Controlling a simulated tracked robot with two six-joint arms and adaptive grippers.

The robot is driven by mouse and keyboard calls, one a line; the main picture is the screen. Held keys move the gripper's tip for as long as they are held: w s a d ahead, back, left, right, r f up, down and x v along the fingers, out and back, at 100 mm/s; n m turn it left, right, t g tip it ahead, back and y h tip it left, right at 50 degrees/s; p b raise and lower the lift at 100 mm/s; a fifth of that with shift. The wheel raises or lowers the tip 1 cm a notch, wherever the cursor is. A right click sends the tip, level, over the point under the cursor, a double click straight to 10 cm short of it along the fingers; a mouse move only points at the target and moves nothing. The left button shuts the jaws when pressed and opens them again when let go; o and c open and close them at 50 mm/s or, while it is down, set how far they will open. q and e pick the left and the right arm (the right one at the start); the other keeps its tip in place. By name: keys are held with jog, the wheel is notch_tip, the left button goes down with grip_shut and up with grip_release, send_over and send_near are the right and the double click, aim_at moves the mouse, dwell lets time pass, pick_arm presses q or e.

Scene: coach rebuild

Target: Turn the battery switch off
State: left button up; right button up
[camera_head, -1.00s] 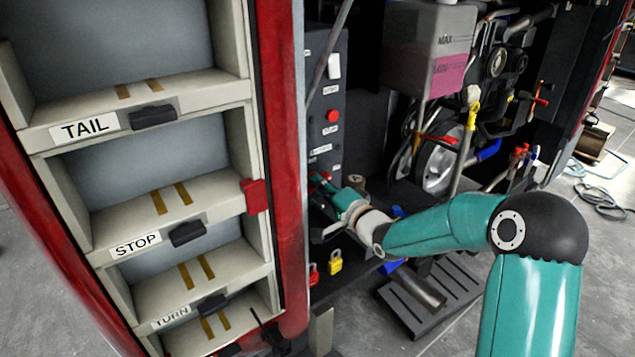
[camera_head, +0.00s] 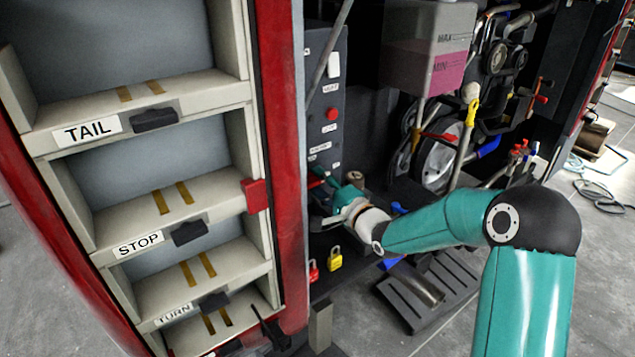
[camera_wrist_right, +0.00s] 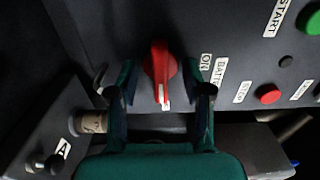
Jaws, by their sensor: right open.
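The battery switch (camera_wrist_right: 161,72) is a red knob on a dark panel, in the middle of the right wrist view. A white mark on it is at its lower end in the picture, and an ON label (camera_wrist_right: 206,63) is to its right, beside a partly hidden BATT label. My right gripper (camera_wrist_right: 161,88) is open, with one finger on each side of the knob; I cannot tell whether they touch it. In the head view my right gripper (camera_head: 332,193) is at the dark panel behind the red post, with its fingertips partly hidden. My left gripper is not in view.
A red stop button (camera_wrist_right: 268,94) and a green start button (camera_wrist_right: 313,23) are right of the switch. The head view shows a red post (camera_head: 279,150), a shelf rack (camera_head: 200,92) on the left, a yellow padlock (camera_head: 335,258) below the gripper and a tank (camera_head: 425,55) above.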

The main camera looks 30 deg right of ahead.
jog(key=shift+s, duration=0.1)
jog(key=s, duration=0.1)
jog(key=s+b, duration=0.1)
jog(key=s, duration=0.2)
jog(key=shift+s+d, duration=0.25)
jog(key=shift+s, duration=0.15)
jog(key=s+b, duration=0.1)
jog(key=s, duration=0.3)
jog(key=shift+d, duration=0.1)
